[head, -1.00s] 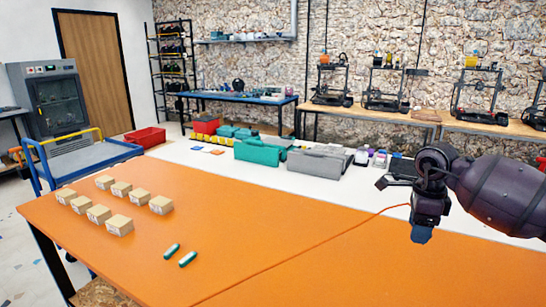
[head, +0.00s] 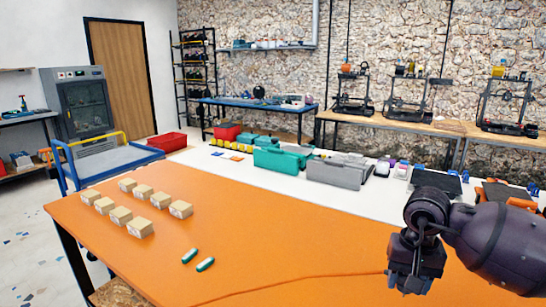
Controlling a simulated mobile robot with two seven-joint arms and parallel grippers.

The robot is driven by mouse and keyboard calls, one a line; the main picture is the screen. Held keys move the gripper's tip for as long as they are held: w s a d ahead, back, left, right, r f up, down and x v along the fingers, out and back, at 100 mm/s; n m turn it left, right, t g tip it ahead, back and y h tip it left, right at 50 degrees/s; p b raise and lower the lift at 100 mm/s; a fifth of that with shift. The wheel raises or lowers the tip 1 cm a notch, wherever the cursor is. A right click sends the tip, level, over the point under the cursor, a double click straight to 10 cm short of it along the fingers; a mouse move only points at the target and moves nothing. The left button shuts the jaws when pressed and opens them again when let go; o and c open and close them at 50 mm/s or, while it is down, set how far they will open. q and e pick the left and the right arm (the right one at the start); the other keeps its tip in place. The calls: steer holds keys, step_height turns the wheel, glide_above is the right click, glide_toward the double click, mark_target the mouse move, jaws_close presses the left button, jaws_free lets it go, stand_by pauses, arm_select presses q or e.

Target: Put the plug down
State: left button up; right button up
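My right gripper (head: 410,286) points down low over the orange table at the right of the head view. An orange cable (head: 320,275) runs across the table top and its visible end meets the left side of this gripper. The plug itself cannot be made out; it is hidden by or blends with the dark fingers, so whether they are shut on it does not show. My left gripper is out of view.
Several small cardboard boxes (head: 140,228) stand at the table's left, with two green cylinders (head: 205,265) nearer the front. Teal (head: 280,160) and grey (head: 338,172) cases stand on the white surface behind. The orange table's middle (head: 270,225) is clear.

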steer(key=s+a+f+n, duration=0.3)
steer(key=s+a+f, duration=0.1)
steer(key=s+a, duration=0.2)
steer(key=shift+s+f+n, duration=0.2)
steer(key=shift+s+n, duration=0.2)
steer(key=shift+s, duration=0.1)
steer(key=shift+a, duration=0.1)
stand_by(0.4)
steer(key=shift+r, duration=0.1)
